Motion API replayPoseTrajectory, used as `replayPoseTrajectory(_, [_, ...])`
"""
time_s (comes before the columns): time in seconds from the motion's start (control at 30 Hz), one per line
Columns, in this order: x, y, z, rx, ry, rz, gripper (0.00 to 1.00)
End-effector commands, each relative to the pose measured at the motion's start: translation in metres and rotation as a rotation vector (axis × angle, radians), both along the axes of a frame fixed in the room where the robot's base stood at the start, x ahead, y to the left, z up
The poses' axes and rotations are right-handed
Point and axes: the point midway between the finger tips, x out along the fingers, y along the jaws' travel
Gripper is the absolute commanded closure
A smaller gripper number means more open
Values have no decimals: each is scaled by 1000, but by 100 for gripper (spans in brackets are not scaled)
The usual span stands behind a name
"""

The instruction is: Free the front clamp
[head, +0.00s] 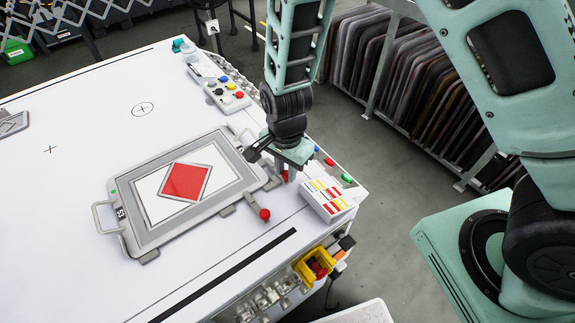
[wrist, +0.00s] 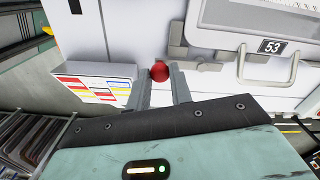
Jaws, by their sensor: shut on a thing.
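A grey-framed screen (head: 150,236) with a red diamond lies on the white table. It also shows in the wrist view (wrist: 228,14) with a tag marked 53. Two clamps with red ball knobs are along its right side. My gripper (head: 287,177) points down at the upper one and is shut on its red knob (wrist: 160,71), which sits between the fingertips in the wrist view. Most of this knob is hidden in the head view. The other red knob (head: 265,214) stands free, nearer the table's lower edge. I cannot tell from labels which clamp is the front one.
A white box with coloured labels (head: 328,200) stands close beside my gripper at the table edge. A control panel with coloured buttons (head: 228,96) is behind. A yellow-housed red button (head: 316,266) is on the table's side. The table left of the screen is largely clear.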

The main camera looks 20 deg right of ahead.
Motion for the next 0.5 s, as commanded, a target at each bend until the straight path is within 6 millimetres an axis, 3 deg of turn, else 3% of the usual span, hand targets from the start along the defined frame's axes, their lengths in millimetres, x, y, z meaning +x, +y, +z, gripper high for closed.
replayPoseTrajectory(0.37, [0, 1, 1, 3, -2, -7, 100])
replayPoseTrajectory(0.4, [0, 1, 1, 3, -2, -7, 70])
replayPoseTrajectory(0.47, [0, 1, 0, 3, -2, -6, 57])
replayPoseTrajectory(0.5, [0, 1, 0, 3, -2, -6, 57])
